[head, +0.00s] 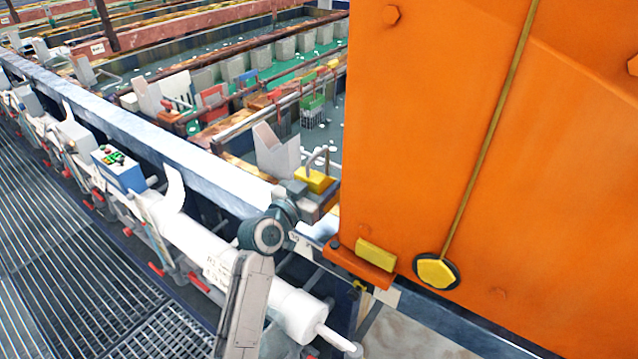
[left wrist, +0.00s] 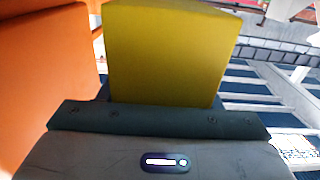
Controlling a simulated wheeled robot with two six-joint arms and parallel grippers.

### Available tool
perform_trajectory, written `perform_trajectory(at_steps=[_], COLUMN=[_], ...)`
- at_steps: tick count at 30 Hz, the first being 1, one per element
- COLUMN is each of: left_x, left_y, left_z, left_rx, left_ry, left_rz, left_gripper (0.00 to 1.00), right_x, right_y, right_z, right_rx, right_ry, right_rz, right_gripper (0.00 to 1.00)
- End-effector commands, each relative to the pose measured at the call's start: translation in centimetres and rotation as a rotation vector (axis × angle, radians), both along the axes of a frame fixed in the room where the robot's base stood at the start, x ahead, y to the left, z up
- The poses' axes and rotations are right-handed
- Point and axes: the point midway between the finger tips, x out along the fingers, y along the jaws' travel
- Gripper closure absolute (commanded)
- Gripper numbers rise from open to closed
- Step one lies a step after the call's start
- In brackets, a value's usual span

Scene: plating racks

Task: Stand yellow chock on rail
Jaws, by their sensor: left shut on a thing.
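The yellow chock (head: 316,180) is in my left gripper (head: 311,189), just above the near edge of the tanks and left of the big orange panel. The left wrist view shows the chock (left wrist: 170,52) large and close, a flat-faced yellow block rising from behind the dark jaw (left wrist: 160,119). My left gripper is shut on it. A long pale rail (head: 165,130) runs diagonally along the front of the tanks, passing below the gripper. Whether the chock touches anything beneath is hidden. My right gripper is not in view.
The orange panel (head: 450,130) fills the right side, close to my left gripper. It carries a yellow block (head: 376,256) on its lower ledge. A white pipe (head: 205,245) lies along the front. Tanks with coloured fittings stretch behind. Grated walkway (head: 60,270) is clear at lower left.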

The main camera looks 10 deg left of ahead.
Motion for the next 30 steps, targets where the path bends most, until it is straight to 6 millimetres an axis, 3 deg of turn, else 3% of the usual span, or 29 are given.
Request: perform_trajectory(at_steps=[21, 30], left_x=[0.0, 0.0], left_y=[0.0, 0.0], left_z=[-6.5, -7.3], left_rx=[-0.002, -0.002], left_ry=[-0.002, -0.002], left_rz=[0.0, 0.0], left_gripper=[0.83, 0.83], right_x=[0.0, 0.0], right_y=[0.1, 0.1], right_z=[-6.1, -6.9], right_rx=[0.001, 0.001], right_ry=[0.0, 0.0], right_rz=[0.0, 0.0], right_gripper=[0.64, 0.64])
